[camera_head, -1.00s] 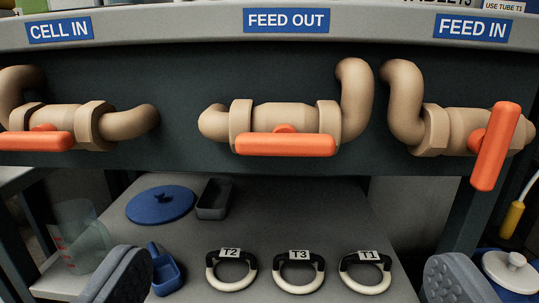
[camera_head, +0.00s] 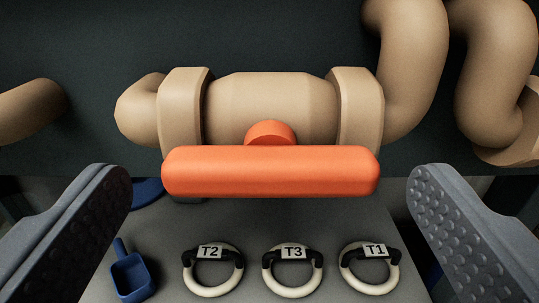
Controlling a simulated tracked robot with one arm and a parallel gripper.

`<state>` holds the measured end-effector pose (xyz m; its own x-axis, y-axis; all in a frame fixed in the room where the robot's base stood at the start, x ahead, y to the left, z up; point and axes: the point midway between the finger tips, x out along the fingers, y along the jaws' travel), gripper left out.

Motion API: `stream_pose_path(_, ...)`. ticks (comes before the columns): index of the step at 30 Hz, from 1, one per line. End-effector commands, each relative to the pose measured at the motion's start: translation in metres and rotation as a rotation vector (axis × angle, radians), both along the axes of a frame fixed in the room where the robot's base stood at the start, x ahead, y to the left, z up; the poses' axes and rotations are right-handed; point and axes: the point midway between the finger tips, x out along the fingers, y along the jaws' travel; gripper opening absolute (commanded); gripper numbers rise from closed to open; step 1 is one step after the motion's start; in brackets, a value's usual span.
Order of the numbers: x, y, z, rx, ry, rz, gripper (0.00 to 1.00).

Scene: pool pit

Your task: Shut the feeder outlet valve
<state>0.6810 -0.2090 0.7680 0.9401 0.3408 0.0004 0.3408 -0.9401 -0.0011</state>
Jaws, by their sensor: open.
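The feeder outlet valve (camera_head: 270,100) is a tan pipe fitting in the upper middle, fixed to a dark panel. Its orange handle (camera_head: 270,172) lies horizontal, in line with the pipe. The FEED OUT label seen earlier above it is now out of view. My gripper (camera_head: 270,185) is open, with one grey padded finger at the left and one at the right. The handle lies between the fingers in the picture, with a gap at each end. I see no contact, and cannot tell the exact depth between fingers and handle.
Below, a grey shelf (camera_head: 230,240) holds three rings tagged T2 (camera_head: 212,270), T3 (camera_head: 292,271) and T1 (camera_head: 370,268), and a blue scoop (camera_head: 131,275). Neighbouring tan pipes show at the left (camera_head: 30,108) and right (camera_head: 490,75).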

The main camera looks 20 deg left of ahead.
Motion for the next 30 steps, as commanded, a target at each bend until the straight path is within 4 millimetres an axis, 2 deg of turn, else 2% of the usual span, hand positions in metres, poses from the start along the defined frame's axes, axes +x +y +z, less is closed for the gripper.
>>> stream_pose_path(12,0.0059,0.0023,0.0001,0.000,0.001,0.000,0.91)
stream_pose_path(13,0.0059,0.0023,0.0001,0.000,0.001,0.000,0.88)
stream_pose_path(15,0.0059,0.0023,0.0001,0.000,0.001,0.000,0.69)
stream_pose_path(18,0.0058,0.0025,0.0000,0.000,0.001,0.001,0.46)
stream_pose_path(20,0.0058,0.0093,0.0007,0.002,0.001,0.002,0.46)
stream_pose_path(30,0.0049,0.0025,0.0021,0.051,0.024,0.002,0.46)
